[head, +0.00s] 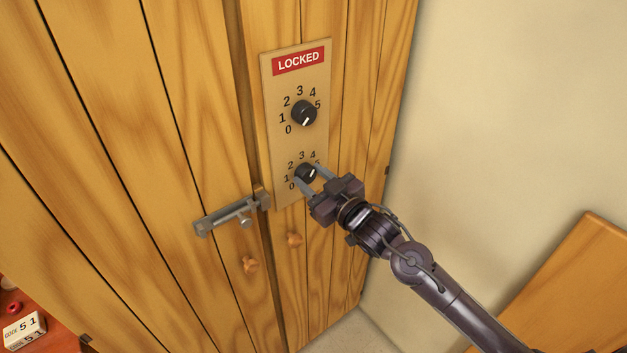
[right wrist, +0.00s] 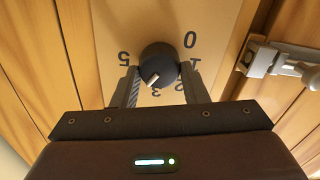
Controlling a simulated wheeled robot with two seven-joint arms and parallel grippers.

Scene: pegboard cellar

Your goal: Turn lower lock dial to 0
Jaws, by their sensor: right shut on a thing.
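The lower lock dial (head: 306,173) is a round black knob with a white mark, on a tan panel with digits around it. It also shows in the right wrist view (right wrist: 159,62), upside down. There its white mark points down and left, to about between 3 and 4; the 4 is hidden by a finger. My right gripper (head: 313,180) is shut on this dial, one finger on each side, as the right wrist view (right wrist: 160,86) shows too. My left gripper is not in view.
The upper dial (head: 304,112) and a red LOCKED sign (head: 298,61) sit above on the panel (head: 267,100). A metal bolt (head: 228,216) and two wooden knobs (head: 250,264) are on the doors. A card reading "CODE 5 1" (head: 24,329) stands lower left.

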